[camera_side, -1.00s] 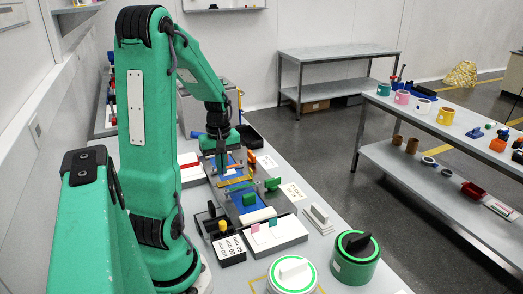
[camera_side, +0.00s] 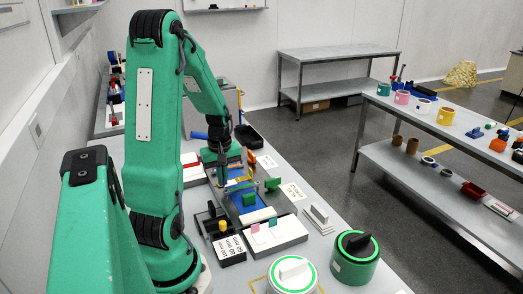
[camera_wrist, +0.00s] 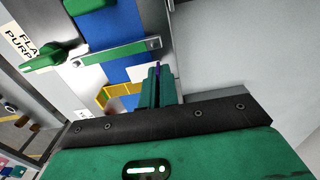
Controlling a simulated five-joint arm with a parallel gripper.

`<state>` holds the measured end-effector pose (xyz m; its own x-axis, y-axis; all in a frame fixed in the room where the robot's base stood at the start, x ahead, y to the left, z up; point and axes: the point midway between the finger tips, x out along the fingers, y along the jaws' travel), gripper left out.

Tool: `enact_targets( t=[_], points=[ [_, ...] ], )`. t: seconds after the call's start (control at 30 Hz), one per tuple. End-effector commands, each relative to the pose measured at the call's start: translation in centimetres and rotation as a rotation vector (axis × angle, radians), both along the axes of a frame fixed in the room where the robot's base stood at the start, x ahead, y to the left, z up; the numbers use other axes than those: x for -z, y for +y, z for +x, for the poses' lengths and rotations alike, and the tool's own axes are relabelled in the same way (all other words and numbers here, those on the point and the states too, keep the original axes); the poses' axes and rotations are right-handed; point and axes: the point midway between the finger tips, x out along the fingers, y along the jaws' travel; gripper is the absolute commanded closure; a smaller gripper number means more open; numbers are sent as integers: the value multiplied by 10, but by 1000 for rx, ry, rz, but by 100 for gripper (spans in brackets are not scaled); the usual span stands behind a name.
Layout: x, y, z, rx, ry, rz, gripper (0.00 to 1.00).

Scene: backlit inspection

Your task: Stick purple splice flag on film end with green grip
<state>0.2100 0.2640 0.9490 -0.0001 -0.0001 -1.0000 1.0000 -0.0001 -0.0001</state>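My gripper (camera_wrist: 157,82) points down at the bench in the wrist view, its green fingers close together. A thin purple edge, seemingly the purple splice flag (camera_wrist: 157,69), shows between the fingertips. Blue film (camera_wrist: 125,68) lies on a pale bed to the left of the fingers. A green grip (camera_wrist: 95,4) sits on the film at the top, and it also shows in the side view (camera_side: 249,199). A metal bar with a green handle (camera_wrist: 45,58) crosses the film. In the side view my gripper (camera_side: 222,182) is low over the far part of the bed and partly hidden.
A yellow frame (camera_wrist: 115,95) stands beside the film near my fingers. A stand with pink and teal flags (camera_side: 265,233) is at the front. A black-and-white block (camera_side: 230,248) and green-rimmed canisters (camera_side: 355,258) stand nearby. Bare grey surface (camera_wrist: 235,60) is right of the fingers.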

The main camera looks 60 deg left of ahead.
Motion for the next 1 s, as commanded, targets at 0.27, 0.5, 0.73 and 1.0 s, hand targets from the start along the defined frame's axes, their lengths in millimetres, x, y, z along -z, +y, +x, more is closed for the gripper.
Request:
enact_targets(
  t=[0.27,0.5,0.73,1.0],
  points=[
    [0,0,0,0,0,0,100],
    [3,0,0,0,1,-1,100],
    [8,0,0,0,1,-1,100],
    [14,0,0,0,1,-1,100]
  ],
)
